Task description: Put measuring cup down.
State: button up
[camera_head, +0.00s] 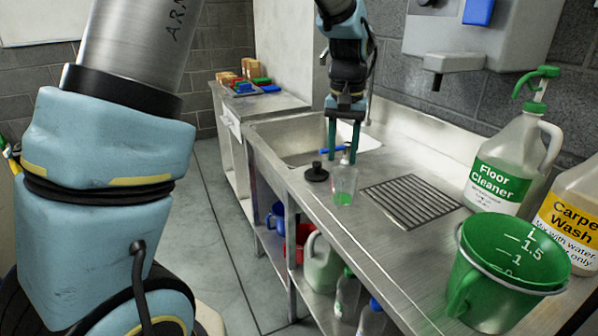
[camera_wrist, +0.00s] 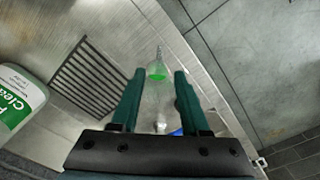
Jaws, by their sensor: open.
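A small clear cup with green liquid in it (camera_head: 343,187) stands upright on the steel counter (camera_head: 330,235), near the sink edge; I take it as the measuring cup. My gripper (camera_head: 343,157) points down just above it, fingers apart. In the wrist view the cup (camera_wrist: 157,92) shows between the two green fingers of my gripper (camera_wrist: 158,76), with a gap visible on each side. I cannot tell how far down the fingers reach around the rim.
A black stopper (camera_head: 316,174) sits left of the cup. A drain grate (camera_head: 410,200) lies to its right. A Floor Cleaner bottle (camera_head: 505,165), a Carpet Wash bottle (camera_head: 572,215) and a green jug with litre marks (camera_head: 505,275) stand farther right. The sink (camera_head: 290,140) is behind.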

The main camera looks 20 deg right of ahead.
jog(key=w+a+f+n, duration=0.1)
jog(key=a+f+n, duration=0.15)
jog(key=a, duration=1.75)
jog(key=s+a+f+n, duration=0.1)
jog(key=s+a, duration=0.2)
jog(key=a, duration=0.3)
jog(key=s+a+n+t, duration=0.1)
jog(key=s+a+n, duration=0.1)
jog(key=a, duration=0.4)
jog(key=shift+s+a+f, duration=0.35)
jog(key=shift+s, duration=0.15)
